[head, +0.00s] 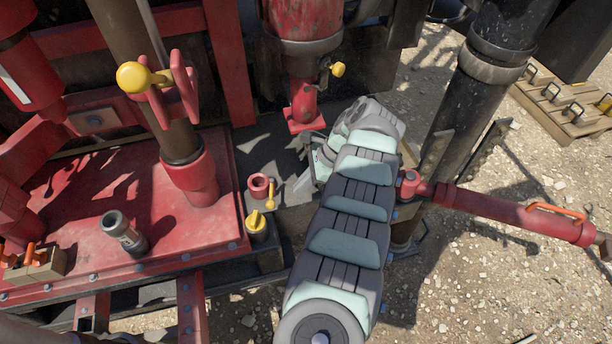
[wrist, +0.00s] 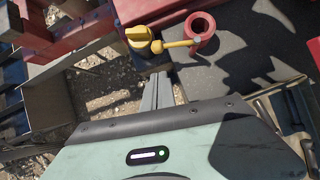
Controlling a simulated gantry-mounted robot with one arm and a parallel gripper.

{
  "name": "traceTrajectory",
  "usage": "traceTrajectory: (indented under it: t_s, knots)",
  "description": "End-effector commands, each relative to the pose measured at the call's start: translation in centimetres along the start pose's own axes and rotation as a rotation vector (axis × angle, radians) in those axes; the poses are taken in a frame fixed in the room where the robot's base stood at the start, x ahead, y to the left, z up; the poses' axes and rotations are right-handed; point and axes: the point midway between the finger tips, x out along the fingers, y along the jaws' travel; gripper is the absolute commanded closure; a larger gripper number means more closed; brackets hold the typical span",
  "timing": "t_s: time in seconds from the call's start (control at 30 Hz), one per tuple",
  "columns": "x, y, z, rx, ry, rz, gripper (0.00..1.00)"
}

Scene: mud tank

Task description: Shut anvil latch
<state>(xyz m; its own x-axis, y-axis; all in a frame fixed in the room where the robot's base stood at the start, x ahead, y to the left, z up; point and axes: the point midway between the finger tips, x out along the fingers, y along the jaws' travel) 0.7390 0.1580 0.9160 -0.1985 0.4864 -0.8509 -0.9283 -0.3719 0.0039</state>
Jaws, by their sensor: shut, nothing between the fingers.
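A small yellow latch arm (head: 271,195) lies beside a red ring (head: 258,185) on the dark deck. A yellow knob (head: 257,222) stands at its near end. In the wrist view the latch arm (wrist: 177,44) runs from the yellow knob (wrist: 139,36) to the edge of the red ring (wrist: 200,28); whether it touches the ring I cannot tell. I take this arm for the anvil latch; no label shows. My gripper (wrist: 157,82) is shut and empty, its grey fingers just below the knob in the wrist view. My arm mostly hides it in the head view.
A red base plate (head: 90,230) with a short grey cylinder (head: 124,233) is to the left. A red bar (head: 510,208) reaches right over gravel. A dark pipe (head: 485,75) stands at the upper right.

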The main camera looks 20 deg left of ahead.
Motion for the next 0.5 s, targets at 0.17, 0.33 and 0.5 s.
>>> traceTrajectory:
  t_s: [0.17, 0.33, 0.5]
  knots:
    - [3.6, -0.1, -0.1, 0.000, 0.001, -0.002, 1.00]
    - [5.4, 0.0, 0.7, 0.001, -0.002, 0.000, 1.00]
    - [6.9, -0.1, 1.6, -0.002, -0.001, -0.002, 1.00]
